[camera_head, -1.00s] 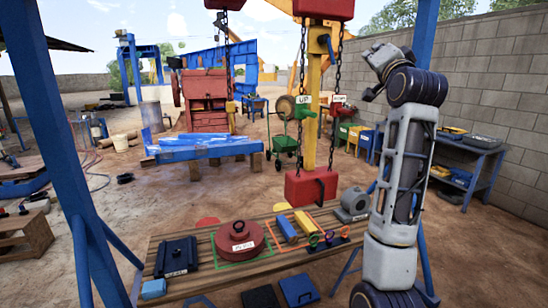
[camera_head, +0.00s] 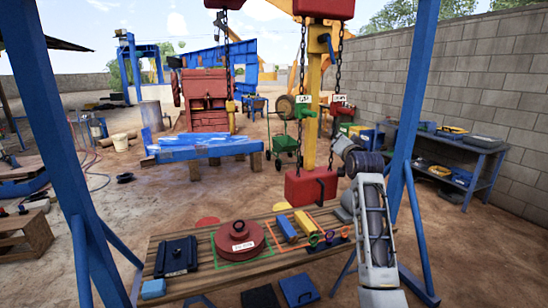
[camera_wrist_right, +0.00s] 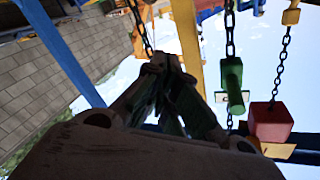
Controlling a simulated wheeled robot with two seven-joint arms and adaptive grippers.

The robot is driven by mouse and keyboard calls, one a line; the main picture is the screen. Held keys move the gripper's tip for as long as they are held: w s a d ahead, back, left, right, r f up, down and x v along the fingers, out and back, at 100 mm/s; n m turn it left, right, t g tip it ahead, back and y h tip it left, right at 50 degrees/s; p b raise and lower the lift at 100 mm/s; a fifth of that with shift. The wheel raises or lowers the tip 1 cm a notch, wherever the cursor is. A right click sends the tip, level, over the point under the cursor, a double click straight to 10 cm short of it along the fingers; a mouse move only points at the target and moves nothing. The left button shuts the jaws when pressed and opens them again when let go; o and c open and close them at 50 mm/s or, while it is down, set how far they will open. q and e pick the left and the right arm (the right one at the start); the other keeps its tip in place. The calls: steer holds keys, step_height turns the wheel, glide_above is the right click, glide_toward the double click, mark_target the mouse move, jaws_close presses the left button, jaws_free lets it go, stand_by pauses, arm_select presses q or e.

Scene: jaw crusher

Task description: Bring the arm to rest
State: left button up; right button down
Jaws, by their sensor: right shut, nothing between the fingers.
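My right arm (camera_head: 375,225) rises at the right of the head view, in front of the right end of the wooden bench (camera_head: 205,262). My right gripper (camera_head: 338,146) is small and dark at its upper end, just right of the yellow post (camera_head: 311,120). In the right wrist view the fingers of this gripper (camera_wrist_right: 168,62) come together at the tips, shut with nothing between them. My left gripper does not show.
A red hook block (camera_head: 308,187) hangs on chains behind the bench. A red round weight (camera_head: 239,238) sits on the bench. A blue post (camera_head: 405,130) stands beside the arm.

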step_height(320, 180, down, 36)
steer(key=a+n+g, duration=0.2)
steer(key=n+g, duration=0.1)
steer(key=g, duration=0.2)
steer(key=s+f+n+g, duration=0.1)
steer(key=s+f, duration=0.4)
steer(key=f, duration=0.5)
steer(key=s+d+f+g, duration=0.15)
steer(key=s+f, duration=0.35)
steer(key=f, duration=0.5)
steer(key=s+a+f+n+g, duration=0.1)
steer(key=s+f, duration=0.4)
steer(key=f, duration=0.6)
steer(key=s+d+f+n+g, duration=0.1)
steer(key=s+f+g, duration=0.1)
steer(key=s+f, duration=1)
steer(key=s+d+f+n+g, duration=0.1)
steer(key=s+d+f+g, duration=0.1)
steer(key=s+f, duration=1.05)
steer(key=s+d+f+g, duration=0.1)
steer(key=s+f, duration=0.1)
steer(key=s, duration=1)
steer(key=s+d+f+n+g, duration=0.1)
steer(key=s+f+g, duration=0.1)
steer(key=s, duration=0.9)
steer(key=s+d+f+n+g, duration=0.1)
steer(key=s+d+f, duration=0.1)
steer(key=s, duration=1)
steer(key=shift+s+f, duration=0.3)
steer(key=shift+f, duration=0.55)
